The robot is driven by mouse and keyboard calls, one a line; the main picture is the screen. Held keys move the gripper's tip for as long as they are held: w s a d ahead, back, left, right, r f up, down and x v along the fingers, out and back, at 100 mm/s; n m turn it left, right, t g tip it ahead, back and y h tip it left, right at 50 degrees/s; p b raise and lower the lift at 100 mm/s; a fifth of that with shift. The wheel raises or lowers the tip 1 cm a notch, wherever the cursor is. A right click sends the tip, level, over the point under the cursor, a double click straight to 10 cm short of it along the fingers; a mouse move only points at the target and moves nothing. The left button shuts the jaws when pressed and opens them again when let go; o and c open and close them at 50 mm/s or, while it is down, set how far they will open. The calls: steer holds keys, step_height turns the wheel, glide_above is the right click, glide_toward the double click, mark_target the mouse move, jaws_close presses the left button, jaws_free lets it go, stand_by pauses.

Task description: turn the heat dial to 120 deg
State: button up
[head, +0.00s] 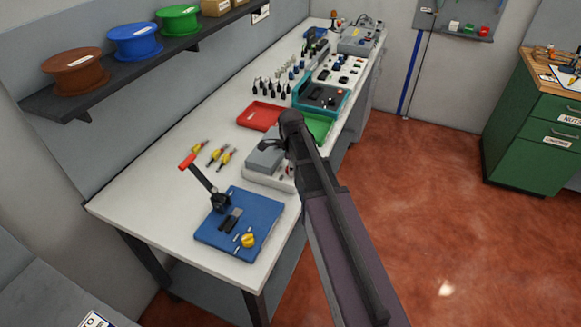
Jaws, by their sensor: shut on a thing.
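A grey box-shaped unit (264,159) on a pale base stands at the bench's front edge, mid-picture. My dark arm comes up from the lower right and covers the unit's right side. My gripper (272,146) is a dark shape at the unit's far right edge, largely lost against the arm. It is shut, but its fingertips and what they hold are too small and covered to see clearly. The heat dial is not clearly visible, and its angle cannot be read. A small red spot (284,171) shows on the unit's side beside my arm.
A blue board (215,238) with a red-handled lever (202,180) and a yellow knob (248,240) lies at the near bench end. Yellow-handled tools (218,155) lie behind it. A red tray (259,117), green tray (319,126) and teal-framed unit (322,96) stand beyond.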

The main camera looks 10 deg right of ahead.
steer(key=shift+w+m, duration=0.1)
steer(key=shift+m, duration=0.9)
steer(key=o, duration=1.1)
steer(key=shift+o, duration=0.2)
